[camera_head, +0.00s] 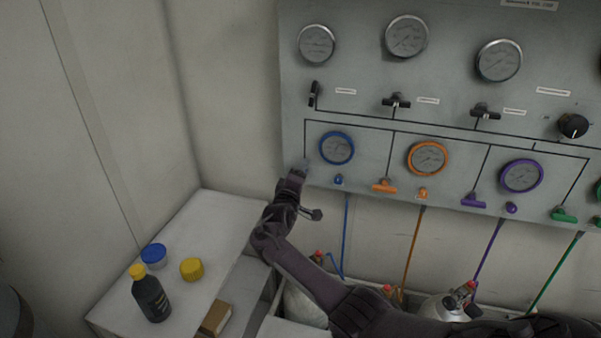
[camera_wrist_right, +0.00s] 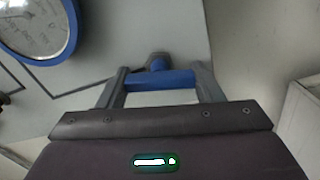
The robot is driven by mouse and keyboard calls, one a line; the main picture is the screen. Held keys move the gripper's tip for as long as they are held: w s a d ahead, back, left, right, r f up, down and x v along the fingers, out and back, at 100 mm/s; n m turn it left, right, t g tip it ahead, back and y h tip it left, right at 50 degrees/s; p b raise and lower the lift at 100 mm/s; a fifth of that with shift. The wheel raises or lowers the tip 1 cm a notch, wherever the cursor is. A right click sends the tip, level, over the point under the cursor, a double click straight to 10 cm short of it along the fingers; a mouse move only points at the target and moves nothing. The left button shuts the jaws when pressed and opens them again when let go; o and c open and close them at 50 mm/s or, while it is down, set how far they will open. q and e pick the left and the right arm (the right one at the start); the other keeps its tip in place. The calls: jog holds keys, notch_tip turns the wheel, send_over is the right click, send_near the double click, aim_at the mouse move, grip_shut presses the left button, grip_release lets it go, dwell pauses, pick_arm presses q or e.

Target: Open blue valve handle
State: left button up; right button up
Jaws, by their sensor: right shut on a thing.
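The blue valve handle (camera_wrist_right: 160,80) shows in the right wrist view as a short bar on a stem. It spans the gap between the two fingers of my right gripper (camera_wrist_right: 162,84), which is shut on it. In the head view my right gripper (camera_head: 298,172) is at the lower left corner of the grey panel (camera_head: 370,85), left of the blue-rimmed gauge (camera_head: 336,162). The gripper hides the handle there. The blue-rimmed gauge also shows in the right wrist view (camera_wrist_right: 72,42) at the upper left. My left gripper is not in view.
Orange (camera_head: 384,186), purple (camera_head: 473,201) and green (camera_head: 564,216) handles line the panel's lower edge to the right. A small blue knob (camera_head: 339,180) is close by. A white cabinet (camera_head: 205,225) at lower left carries a dark bottle (camera_head: 151,300) and caps. Cylinders stand below the panel.

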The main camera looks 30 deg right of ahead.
jog(key=shift+n, duration=0.5)
jog(key=o, duration=1)
jog(key=shift+b+v, duration=0.35)
jog(key=shift+v, duration=3.6)
jog(key=shift+w, duration=0.1)
